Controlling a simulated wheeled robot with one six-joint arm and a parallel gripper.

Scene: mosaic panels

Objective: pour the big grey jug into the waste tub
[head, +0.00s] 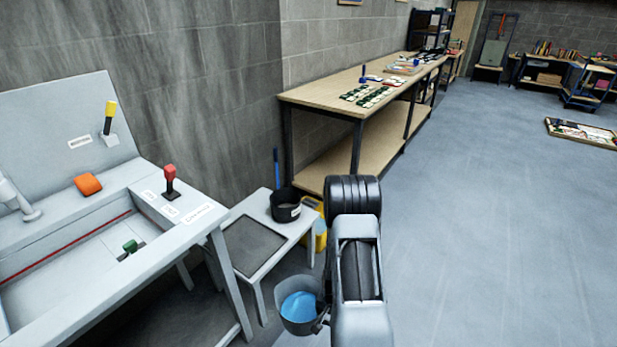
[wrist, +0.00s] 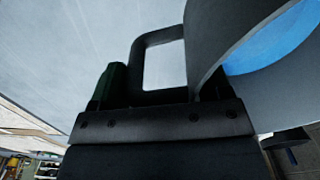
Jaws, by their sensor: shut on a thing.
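The big grey jug (head: 283,326) hangs low in the head view, left of my arm, with blue contents showing inside its open top. My gripper (head: 322,320) is mostly hidden behind my arm there. In the wrist view my gripper (wrist: 155,112) is shut on the handle of the jug (wrist: 207,50), and blue shows inside its rim. The jug looks about upright and is held in front of the small table. A yellow tub (head: 320,240) is partly hidden behind the table and my arm. I cannot tell for sure whether it is the waste tub.
A small grey table (head: 292,232) with a dark inset holds a black labelled pot (head: 284,207). A grey workstation with levers (head: 85,215) stands at left. A long wooden bench (head: 325,93) runs along the wall.

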